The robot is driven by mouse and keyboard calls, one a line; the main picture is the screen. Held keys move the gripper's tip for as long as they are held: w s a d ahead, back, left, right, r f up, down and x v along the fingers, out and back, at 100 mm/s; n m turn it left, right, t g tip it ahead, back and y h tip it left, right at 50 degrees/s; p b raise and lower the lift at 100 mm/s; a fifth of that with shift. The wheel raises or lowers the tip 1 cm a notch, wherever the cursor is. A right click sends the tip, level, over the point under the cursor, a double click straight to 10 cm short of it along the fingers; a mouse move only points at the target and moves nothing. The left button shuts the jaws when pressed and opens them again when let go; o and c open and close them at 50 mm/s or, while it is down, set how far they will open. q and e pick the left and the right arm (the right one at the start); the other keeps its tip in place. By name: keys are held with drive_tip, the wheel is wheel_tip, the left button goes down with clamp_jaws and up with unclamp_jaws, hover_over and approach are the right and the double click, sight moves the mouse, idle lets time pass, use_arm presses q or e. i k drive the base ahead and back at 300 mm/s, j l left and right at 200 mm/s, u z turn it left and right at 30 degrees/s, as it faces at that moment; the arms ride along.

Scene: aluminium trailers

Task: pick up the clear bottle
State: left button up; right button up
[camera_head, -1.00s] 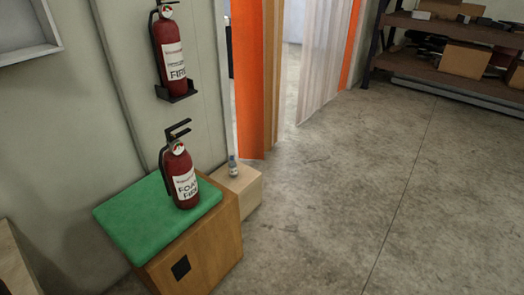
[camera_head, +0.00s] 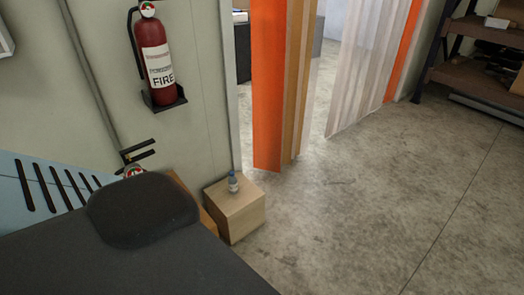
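The clear bottle (camera_head: 233,183) is small, with a blue band or contents. It stands upright on top of a light wooden box (camera_head: 236,212), close to the wall. The bottle is unobstructed in view. Neither of my grippers shows in the head view.
A fire extinguisher (camera_head: 153,62) hangs on the wall; another (camera_head: 134,171) is mostly hidden. Large dark and light-blue slotted shapes block the lower left; I cannot tell whether they are mine. Orange strip curtain (camera_head: 267,90) hangs behind the box. Concrete floor (camera_head: 350,210) is clear to the right.

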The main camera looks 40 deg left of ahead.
sight(233, 179)
drive_tip(key=i+u, duration=0.2)
drive_tip(key=i, duration=0.5)
drive_tip(key=i+l+u, duration=0.15)
drive_tip(key=i, duration=0.5)
drive_tip(key=i+u, duration=0.75)
drive_tip(key=i+l+u, duration=0.1)
drive_tip(key=u, duration=0.3)
drive_tip(key=i+u, duration=0.45)
drive_tip(key=i+l+u, duration=0.1)
drive_tip(key=u, duration=0.35)
drive_tip(key=i+l+u, duration=0.4)
drive_tip(key=j, duration=0.1)
